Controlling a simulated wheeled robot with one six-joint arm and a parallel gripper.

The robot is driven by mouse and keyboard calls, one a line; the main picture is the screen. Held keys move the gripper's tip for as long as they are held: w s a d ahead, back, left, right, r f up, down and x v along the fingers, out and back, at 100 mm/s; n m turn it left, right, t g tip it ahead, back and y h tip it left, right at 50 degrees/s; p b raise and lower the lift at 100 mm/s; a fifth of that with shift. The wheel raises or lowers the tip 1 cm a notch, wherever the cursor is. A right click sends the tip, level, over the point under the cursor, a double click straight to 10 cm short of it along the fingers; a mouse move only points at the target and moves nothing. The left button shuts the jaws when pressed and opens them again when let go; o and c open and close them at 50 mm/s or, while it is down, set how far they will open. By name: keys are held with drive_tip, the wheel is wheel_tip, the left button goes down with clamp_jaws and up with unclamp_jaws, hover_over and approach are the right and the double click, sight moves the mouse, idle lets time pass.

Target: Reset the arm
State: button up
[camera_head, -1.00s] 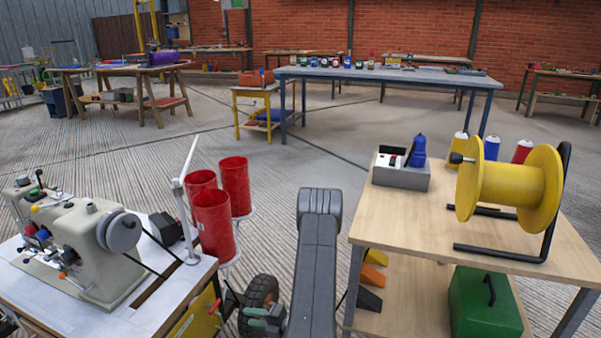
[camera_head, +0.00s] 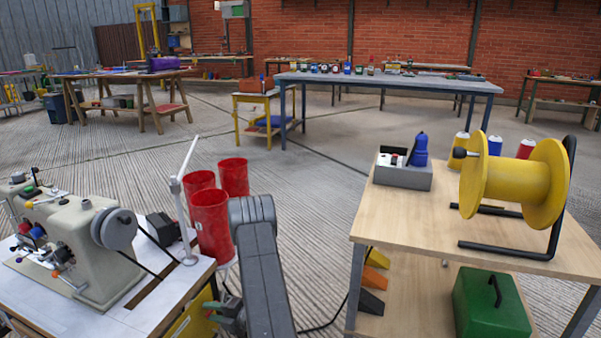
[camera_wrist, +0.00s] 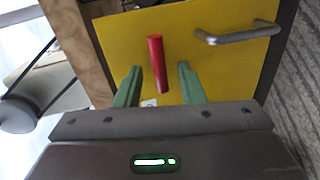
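My arm (camera_head: 262,270) rises from the bottom of the head view, its upper end bent over to the left. My gripper (camera_head: 228,318) is low in the head view, beside the sewing table's right edge and partly cut off. In the wrist view my gripper (camera_wrist: 160,67) has its two green fingers spread apart. A red rod (camera_wrist: 157,63) shows between the fingers, in front of a yellow panel (camera_wrist: 215,70). The rod touches neither finger; whether it is fixed to the panel I cannot tell.
The sewing table (camera_head: 105,315) with a sewing machine (camera_head: 85,240) is close on the left. Red cylinders (camera_head: 210,222) stand behind my gripper. A wooden table (camera_head: 400,220) with a yellow spool (camera_head: 510,183) is close on the right. The floor ahead is open. A metal handle (camera_wrist: 238,34) is on the yellow panel.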

drive_tip(key=shift+w+d+r+m+g+y+p, duration=0.15)
drive_tip(key=shift+m+g+p, duration=0.35)
drive_tip(key=shift+m, duration=0.6)
drive_tip(key=shift+a+r+m+g+y+p, duration=0.1)
drive_tip(key=shift+r+m+g+y+p, duration=0.1)
drive_tip(key=shift+m+p, duration=0.7)
drive_tip(key=shift+f, duration=0.1)
drive_tip(key=shift+d+m, duration=0.1)
drive_tip(key=shift+m, duration=0.2)
